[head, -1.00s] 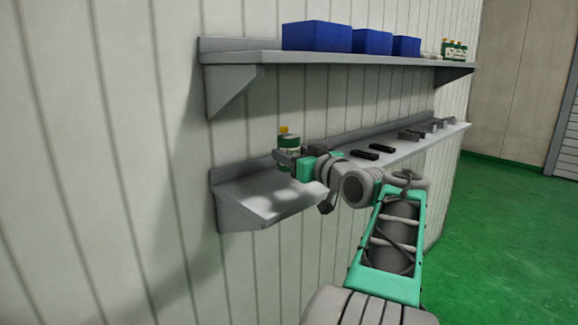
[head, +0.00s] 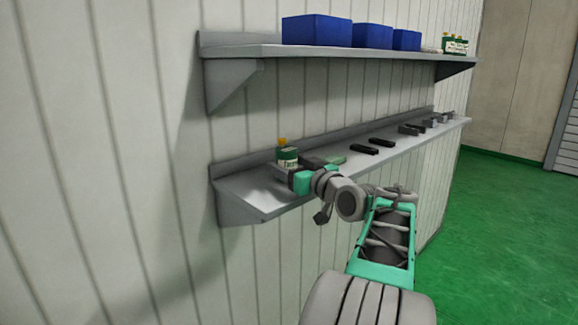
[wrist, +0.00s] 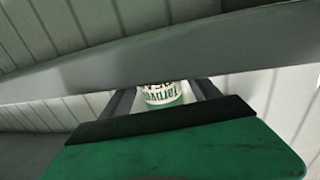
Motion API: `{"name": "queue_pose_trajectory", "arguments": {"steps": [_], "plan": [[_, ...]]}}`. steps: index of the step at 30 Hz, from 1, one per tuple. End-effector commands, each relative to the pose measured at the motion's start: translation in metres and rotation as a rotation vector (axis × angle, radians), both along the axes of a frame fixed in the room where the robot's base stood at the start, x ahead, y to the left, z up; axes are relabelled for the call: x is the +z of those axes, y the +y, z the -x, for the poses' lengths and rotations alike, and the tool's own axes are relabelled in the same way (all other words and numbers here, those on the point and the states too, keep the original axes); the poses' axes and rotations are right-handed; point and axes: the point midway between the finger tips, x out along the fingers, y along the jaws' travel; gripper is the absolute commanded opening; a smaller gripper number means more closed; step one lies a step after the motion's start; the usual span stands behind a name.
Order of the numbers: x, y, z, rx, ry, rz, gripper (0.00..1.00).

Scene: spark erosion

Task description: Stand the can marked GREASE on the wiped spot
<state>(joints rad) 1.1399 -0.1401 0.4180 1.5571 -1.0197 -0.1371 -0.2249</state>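The can (head: 287,157), green with a white label and a yellow top, is upright over the left end of the lower shelf (head: 245,200). My gripper (head: 284,168) is around its lower part, coming from the front right, and appears shut on it. In the wrist view the can (wrist: 162,93) sits between the two fingers, its label upside down and too blurred to read surely. Whether its base touches the shelf is hidden by my gripper. I cannot make out a wiped spot on the shelf surface.
A grey and green flat item (head: 334,159) lies just right of my gripper. Black blocks (head: 364,150) and grey parts lie farther right. The upper shelf (head: 420,62) holds blue bins (head: 317,31) and small green-and-white containers (head: 455,45). The lower shelf's left end is clear.

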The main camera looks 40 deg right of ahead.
Motion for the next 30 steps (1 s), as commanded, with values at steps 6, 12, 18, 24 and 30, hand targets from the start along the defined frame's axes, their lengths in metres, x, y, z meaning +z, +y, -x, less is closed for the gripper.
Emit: {"name": "queue_pose_trajectory", "arguments": {"steps": [6, 12, 18, 24, 30], "plan": [[0.0, 0.0, 0.0, 0.0, 0.0, 0.0, 0.73], [0.001, 0.0, 0.012, -0.003, -0.001, 0.001, 0.73], [-0.001, 0.007, 0.064, -0.007, -0.001, 0.002, 0.73], [0.001, 0.013, 0.107, -0.005, 0.0, 0.001, 0.73], [0.003, 0.016, 0.119, 0.001, 0.0, 0.0, 0.73]]}}
